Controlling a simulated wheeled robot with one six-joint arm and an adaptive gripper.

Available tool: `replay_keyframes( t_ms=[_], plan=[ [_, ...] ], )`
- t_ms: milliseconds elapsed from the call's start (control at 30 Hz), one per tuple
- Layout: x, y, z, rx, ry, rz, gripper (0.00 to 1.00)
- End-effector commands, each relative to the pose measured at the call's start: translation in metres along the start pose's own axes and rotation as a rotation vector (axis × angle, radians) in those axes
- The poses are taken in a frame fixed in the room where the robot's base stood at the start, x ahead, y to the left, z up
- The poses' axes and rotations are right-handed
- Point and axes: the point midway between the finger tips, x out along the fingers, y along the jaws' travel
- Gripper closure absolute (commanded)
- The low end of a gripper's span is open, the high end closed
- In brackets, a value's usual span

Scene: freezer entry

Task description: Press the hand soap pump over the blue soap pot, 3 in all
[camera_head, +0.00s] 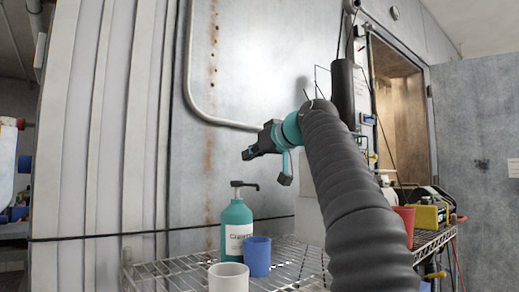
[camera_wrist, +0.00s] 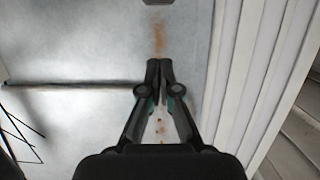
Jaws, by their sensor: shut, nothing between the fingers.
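The hand soap bottle (camera_head: 231,214) is teal with a white label and stands upright on the wire rack. Its black pump (camera_head: 240,184) has the nozzle pointing right, roughly above the blue pot. The blue soap pot (camera_head: 257,258) stands just right of the bottle and a little nearer. I cannot see into it. My gripper (camera_head: 263,152) is above and slightly right of the pump, apart from it. In the wrist view its fingers (camera_wrist: 159,70) are together with nothing between them. The bottle and pot do not show there.
A white cup (camera_head: 228,278) stands in front of the bottle, close to the blue pot. A red cup (camera_head: 405,215) and a yellow machine (camera_head: 430,215) are at the right, beyond my arm. A metal wall (camera_head: 240,75) with a pipe rises behind the rack (camera_head: 175,272).

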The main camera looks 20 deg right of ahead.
Motion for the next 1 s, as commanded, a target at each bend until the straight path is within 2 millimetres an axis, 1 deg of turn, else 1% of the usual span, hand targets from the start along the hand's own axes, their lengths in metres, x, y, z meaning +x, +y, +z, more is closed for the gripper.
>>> replay_keyframes(
  t_ms=[33,100,233,300,567,733,1000],
  plan=[
    [0.009,-0.001,-0.001,0.0,-0.001,-0.003,1.0],
    [0.02,-0.001,-0.001,0.001,-0.001,-0.002,1.0],
    [0.039,-0.001,-0.001,0.001,0.0,-0.001,1.0],
    [0.036,-0.001,0.004,0.0,0.0,0.0,1.0],
    [0.04,-0.001,0.019,0.001,-0.001,0.0,1.0],
    [0.044,-0.001,0.034,0.001,0.0,-0.001,1.0],
    [0.045,0.0,0.039,0.0,0.001,0.001,1.0]
  ],
)
